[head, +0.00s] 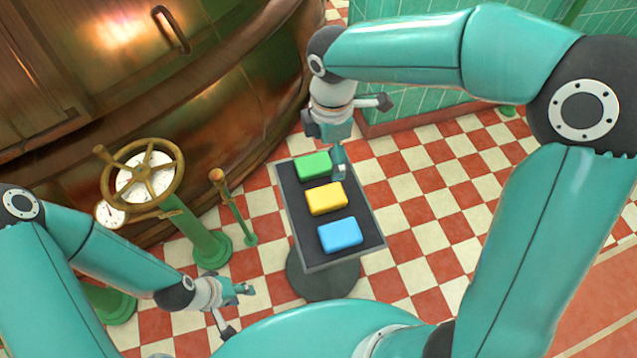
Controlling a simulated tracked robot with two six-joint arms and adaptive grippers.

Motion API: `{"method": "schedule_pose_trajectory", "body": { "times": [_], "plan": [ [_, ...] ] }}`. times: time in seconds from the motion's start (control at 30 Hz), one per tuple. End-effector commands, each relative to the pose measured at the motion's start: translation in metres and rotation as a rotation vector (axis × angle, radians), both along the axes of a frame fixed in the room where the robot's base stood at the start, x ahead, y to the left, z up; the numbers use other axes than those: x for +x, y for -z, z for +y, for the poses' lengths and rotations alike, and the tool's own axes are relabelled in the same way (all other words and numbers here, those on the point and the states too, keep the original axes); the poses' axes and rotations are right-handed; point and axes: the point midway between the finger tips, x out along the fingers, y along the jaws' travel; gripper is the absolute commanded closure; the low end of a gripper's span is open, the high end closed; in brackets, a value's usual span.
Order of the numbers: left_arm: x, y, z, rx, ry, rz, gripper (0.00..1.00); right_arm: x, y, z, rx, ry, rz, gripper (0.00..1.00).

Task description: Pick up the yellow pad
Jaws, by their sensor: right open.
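The yellow pad (327,198) lies flat on the dark top of a small pedestal table (367,222), between a green pad (314,165) and a blue pad (340,235). My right gripper (362,133) is open and empty at the far end of the table. One of its fingers hangs beside the green pad, beyond the yellow pad; I cannot tell whether it touches anything. My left gripper (236,311) is open and empty, low to the left of the table and apart from the pads.
A brass handwheel (141,176) on a green post with a gauge stands left of the table, with a thin green lever (231,203) nearer it. A large copper kettle (190,100) fills the upper left. A green tiled wall (425,108) stands behind. Checkered floor is clear to the right.

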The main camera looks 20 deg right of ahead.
Motion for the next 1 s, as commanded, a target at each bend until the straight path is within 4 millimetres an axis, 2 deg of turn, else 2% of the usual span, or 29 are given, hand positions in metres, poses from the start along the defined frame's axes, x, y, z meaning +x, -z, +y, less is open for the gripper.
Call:
{"method": "schedule_pose_trajectory", "body": {
  "times": [0.17,0.5,0.63,0.87,1.0],
  "plan": [
    [-0.001,0.006,0.0,0.0,0.001,0.002,0.6,0.0,0.023,0.002,-0.002,-0.006,0.004,0.06],
    [-0.001,0.021,0.0,0.0,0.001,0.002,0.6,0.0,0.094,0.006,-0.001,-0.015,0.006,0.06],
    [-0.001,0.023,0.0,0.0,0.0,0.001,0.6,0.001,0.11,0.007,-0.001,-0.016,0.003,0.06],
    [-0.001,0.026,0.0,0.0,0.0,0.001,0.6,0.0,0.123,0.008,0.0,-0.017,0.002,0.06],
    [-0.001,0.033,0.0,0.0,0.0,0.001,0.6,-0.004,0.142,0.012,-0.001,-0.017,0.005,0.06]
  ]
}}
